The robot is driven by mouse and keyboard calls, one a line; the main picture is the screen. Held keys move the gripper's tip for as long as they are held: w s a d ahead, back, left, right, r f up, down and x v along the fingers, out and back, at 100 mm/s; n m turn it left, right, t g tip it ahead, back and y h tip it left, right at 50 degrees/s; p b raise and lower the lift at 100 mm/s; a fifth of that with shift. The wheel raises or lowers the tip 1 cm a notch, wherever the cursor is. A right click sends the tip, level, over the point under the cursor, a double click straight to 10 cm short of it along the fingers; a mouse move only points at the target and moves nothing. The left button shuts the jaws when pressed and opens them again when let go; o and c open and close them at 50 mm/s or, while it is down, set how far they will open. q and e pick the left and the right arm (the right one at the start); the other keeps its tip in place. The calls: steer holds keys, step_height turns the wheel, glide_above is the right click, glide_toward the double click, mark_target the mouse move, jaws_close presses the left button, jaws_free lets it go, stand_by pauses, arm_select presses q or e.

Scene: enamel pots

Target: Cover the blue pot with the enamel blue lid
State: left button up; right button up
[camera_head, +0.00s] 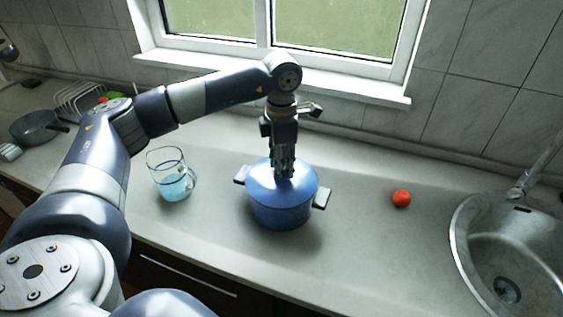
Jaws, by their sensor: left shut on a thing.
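The blue pot (281,213) stands upright on the counter in the middle of the head view, with a grey handle on each side. The blue enamel lid (297,187) lies over the pot's mouth and looks level. Whether it touches the rim all round I cannot tell. My left gripper (284,172) points straight down at the lid's centre and is shut on the lid's knob, which the fingers hide. My right gripper is not in view.
A glass jug (174,184) with blue liquid stands left of the pot. A red tomato-like thing (401,198) lies to the right, before the steel sink (468,245). A grey pan (35,126) and a dish rack (82,99) are at the far left. The counter (365,240) right of the pot is clear.

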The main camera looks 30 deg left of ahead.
arm_select(q)
steer(key=o, duration=1.1)
step_height(320, 180, up, 12)
steer(key=shift+r, duration=0.1)
